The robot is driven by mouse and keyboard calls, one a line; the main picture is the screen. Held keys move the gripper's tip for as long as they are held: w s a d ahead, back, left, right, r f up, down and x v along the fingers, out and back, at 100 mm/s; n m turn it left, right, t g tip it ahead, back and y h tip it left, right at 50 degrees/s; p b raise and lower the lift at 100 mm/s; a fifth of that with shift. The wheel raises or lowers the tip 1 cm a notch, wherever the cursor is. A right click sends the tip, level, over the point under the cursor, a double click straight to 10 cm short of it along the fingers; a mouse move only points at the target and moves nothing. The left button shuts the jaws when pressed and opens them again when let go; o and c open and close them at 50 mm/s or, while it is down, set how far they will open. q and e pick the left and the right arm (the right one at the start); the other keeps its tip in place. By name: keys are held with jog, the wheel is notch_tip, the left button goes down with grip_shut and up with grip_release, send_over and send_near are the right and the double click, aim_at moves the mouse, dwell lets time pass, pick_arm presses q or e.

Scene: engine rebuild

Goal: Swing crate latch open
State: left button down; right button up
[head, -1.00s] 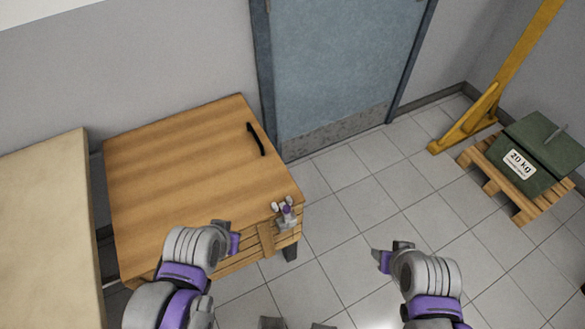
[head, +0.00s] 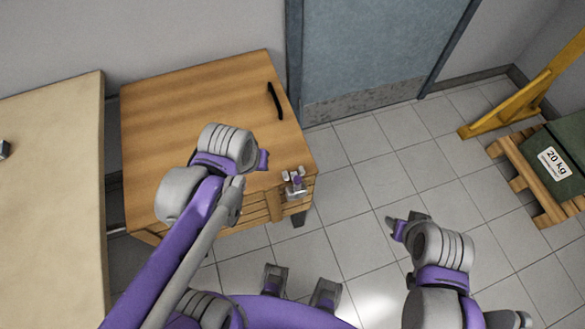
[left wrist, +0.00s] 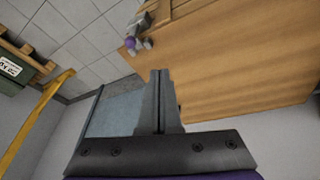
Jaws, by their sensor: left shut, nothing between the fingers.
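The wooden crate (head: 190,100) stands against the wall with its flat lid down, a black handle (head: 275,101) on top. The latch (head: 295,184), grey with a purple knob, sits at the crate's front right corner. It also shows in the left wrist view (left wrist: 138,36), beyond the fingertips. My left gripper (head: 263,160) is over the crate's front part, left of the latch and apart from it. In the left wrist view its fingers (left wrist: 159,72) are shut and empty. My right gripper (head: 393,226) is over the floor, right of the crate; its fingers are unclear.
A pale bench (head: 50,190) stands left of the crate. A blue door (head: 375,45) is behind it. At the right are a yellow frame (head: 535,92) and a green 20 kg weight (head: 570,140) on a pallet (head: 530,190). The tiled floor between is clear.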

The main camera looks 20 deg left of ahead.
pick_arm(q)
jog(key=w+d+f+n+g+b, duration=0.1)
jog(key=w+f+n+g+b, duration=0.1)
jog(key=w, duration=0.4)
jog(key=w+d+f+n+g+b, duration=0.1)
jog(key=w+f+n+g+b, duration=0.1)
jog(key=w, duration=0.4)
jog(key=shift+w+d+f+n, duration=0.2)
jog(key=shift+f+n, duration=0.45)
jog(key=shift+n, duration=0.55)
jog(key=b, duration=0.1)
send_over(293, 176)
jog(key=w+a, duration=0.3)
notch_tip(293, 176, down, 10)
jog(key=shift+r, duration=0.25)
jog(key=shift+s+d+f, duration=0.3)
jog(key=shift+s+d, duration=0.25)
jog(key=shift+s+d+f, duration=0.25)
jog(key=shift+s+d, duration=0.25)
jog(key=shift+d, duration=0.05)
jog(key=shift+s+d+f, duration=0.1)
jog(key=shift+s+d, duration=0.2)
jog(key=shift+s, duration=0.05)
jog(key=shift+s, duration=0.1)
